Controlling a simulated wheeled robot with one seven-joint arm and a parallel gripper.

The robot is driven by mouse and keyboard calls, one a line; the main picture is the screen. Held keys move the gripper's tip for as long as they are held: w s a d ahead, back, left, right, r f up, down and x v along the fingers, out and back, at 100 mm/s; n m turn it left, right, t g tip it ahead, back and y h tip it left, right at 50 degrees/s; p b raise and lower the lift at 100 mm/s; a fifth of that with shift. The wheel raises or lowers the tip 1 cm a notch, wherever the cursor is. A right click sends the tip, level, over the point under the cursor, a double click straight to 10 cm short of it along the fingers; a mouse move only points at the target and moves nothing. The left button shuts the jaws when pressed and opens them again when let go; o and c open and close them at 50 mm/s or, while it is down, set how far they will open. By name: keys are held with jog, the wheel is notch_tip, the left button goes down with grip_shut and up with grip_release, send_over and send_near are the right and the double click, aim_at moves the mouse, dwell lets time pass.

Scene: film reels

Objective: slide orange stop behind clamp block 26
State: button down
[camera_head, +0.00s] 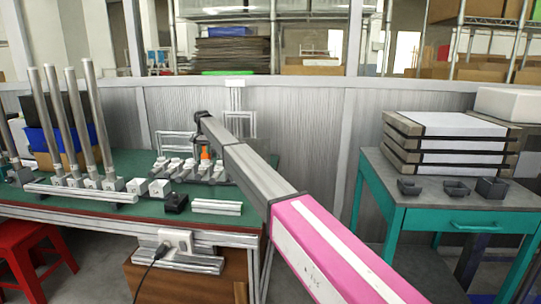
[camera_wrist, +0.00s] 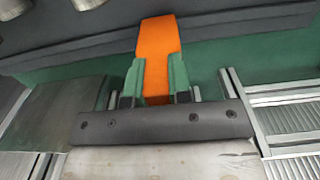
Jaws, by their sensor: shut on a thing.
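The orange stop (camera_head: 205,153) shows at the row of small pale blocks on the green table. In the wrist view the orange stop (camera_wrist: 158,38) lies between the two green fingertips of my gripper (camera_wrist: 156,78), which is shut on it. The stop's far end overlaps a long dark bar (camera_wrist: 230,25); I cannot tell whether they touch. The pale blocks (camera_head: 175,166) stand in a row around the stop. Their numbers are too small to read, so I cannot tell which is clamp block 26. My gripper is not clear in the head view.
Tall metal rods (camera_head: 93,105) stand in blocks at the table's left. Two white blocks (camera_head: 159,188), a black block (camera_head: 176,202) and pale metal profiles (camera_head: 217,207) lie in front. In the wrist view, slotted metal profiles (camera_wrist: 285,105) flank my gripper. A teal side table (camera_head: 450,222) stands right.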

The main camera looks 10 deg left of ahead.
jog(key=shift+a, duration=2.55)
jog(key=a, duration=1.3)
jog(key=c, duration=1)
grip_release()
jog(key=shift+o, duration=0.2)
